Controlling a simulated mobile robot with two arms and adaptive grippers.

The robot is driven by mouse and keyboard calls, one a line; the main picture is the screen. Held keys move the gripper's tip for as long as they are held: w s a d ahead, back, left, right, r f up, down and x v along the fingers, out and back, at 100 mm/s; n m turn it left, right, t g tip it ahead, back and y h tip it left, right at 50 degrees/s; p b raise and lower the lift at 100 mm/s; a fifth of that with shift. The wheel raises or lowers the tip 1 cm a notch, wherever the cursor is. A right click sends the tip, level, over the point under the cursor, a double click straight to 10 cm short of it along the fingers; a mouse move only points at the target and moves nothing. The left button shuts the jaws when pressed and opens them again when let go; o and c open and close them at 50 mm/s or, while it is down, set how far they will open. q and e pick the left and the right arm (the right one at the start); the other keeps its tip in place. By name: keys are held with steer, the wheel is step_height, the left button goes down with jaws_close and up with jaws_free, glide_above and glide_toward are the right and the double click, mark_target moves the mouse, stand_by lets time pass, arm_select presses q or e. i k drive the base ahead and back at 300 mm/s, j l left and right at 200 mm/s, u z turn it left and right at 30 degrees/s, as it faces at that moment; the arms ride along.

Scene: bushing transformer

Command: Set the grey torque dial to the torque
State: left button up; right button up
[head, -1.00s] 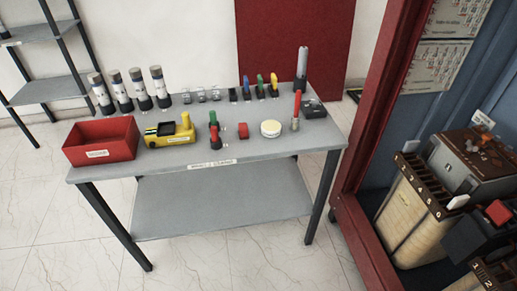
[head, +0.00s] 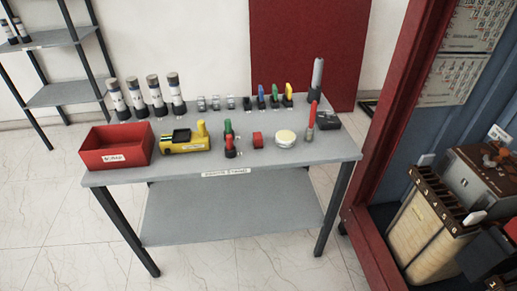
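No grey torque dial can be made out for sure in the head view. A yellow and black tool (head: 188,140) lies on the grey table (head: 215,166), left of its middle; any dial on it is too small to tell. A grey cylinder on a dark foot (head: 317,76) stands upright at the table's back right. A dark flat block (head: 327,120) lies in front of it, beside a red-handled tool (head: 310,122). Neither of my grippers is in view.
A red bin (head: 115,148) stands at the table's left end, with several grey-white cylinders (head: 136,98) behind. A red-framed cabinet (head: 404,120) is at right. Tiled floor in front is clear.

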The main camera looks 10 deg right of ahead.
mark_target(329, 112)
steer(key=i+j, duration=0.65)
steer(key=i+j+z, duration=0.15)
steer(key=z, duration=0.25)
steer(key=i+j+z, duration=0.1)
steer(key=j+z, duration=0.3)
steer(key=i+j+z, duration=0.1)
steer(key=z, duration=0.35)
